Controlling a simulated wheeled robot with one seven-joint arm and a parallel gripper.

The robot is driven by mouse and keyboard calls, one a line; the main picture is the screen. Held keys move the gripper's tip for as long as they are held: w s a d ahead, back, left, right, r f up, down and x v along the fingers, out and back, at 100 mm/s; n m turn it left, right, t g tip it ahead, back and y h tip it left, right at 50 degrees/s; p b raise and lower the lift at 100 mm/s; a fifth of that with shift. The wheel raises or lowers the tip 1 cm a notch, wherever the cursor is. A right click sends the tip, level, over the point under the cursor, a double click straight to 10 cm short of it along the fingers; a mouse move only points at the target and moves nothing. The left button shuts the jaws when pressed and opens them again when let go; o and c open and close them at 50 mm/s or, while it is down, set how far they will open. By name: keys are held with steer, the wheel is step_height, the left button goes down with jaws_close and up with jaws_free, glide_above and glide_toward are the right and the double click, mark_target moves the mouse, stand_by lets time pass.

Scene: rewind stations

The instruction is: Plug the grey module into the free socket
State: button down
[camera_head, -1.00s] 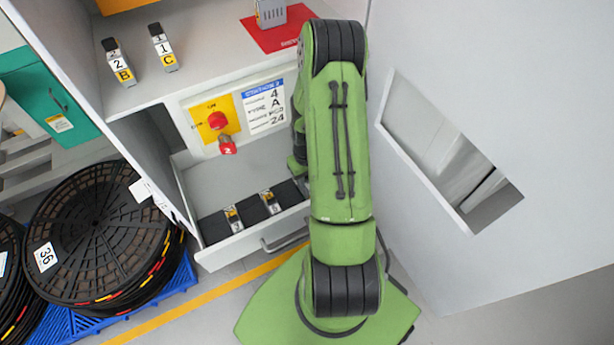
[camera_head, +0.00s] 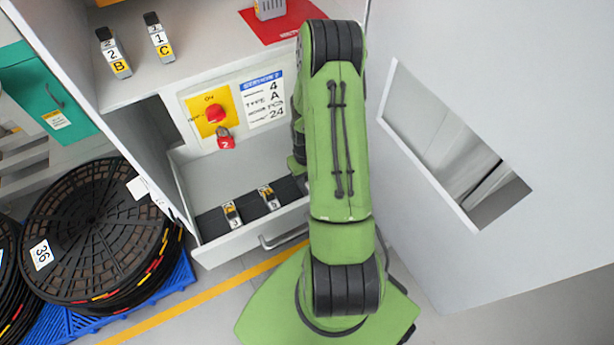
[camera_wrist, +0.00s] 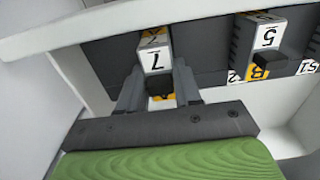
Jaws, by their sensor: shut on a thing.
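In the wrist view my gripper (camera_wrist: 158,66) is shut on a module marked 7 (camera_wrist: 155,45), with a finger on each side. The module has a white face, a yellow label and a black end, and it sits at the dark strip in the drawer; I cannot tell whether it is seated. In the head view my arm hides my gripper. A grey slotted module (camera_head: 270,8) stands on a red mat (camera_head: 285,30) on the shelf, partly cut off by the picture's edge. I cannot make out which socket is free.
Module 5 (camera_wrist: 266,36) stands beside the held one. The open drawer (camera_head: 225,250) holds two visible modules. Modules 2 B (camera_head: 115,55) and 1 C (camera_head: 159,38) stand on the shelf. A red knob (camera_head: 215,113) and a red padlock (camera_head: 225,138) are on the panel.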

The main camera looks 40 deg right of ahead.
steer(key=shift+f+b, duration=0.55)
steer(key=shift+f, duration=0.15)
steer(key=c, duration=0.7)
jaws_free()
steer(key=shift+r, duration=0.15)
step_height(320, 180, up, 16)
steer(key=p, duration=0.5)
steer(key=shift+f, duration=0.2)
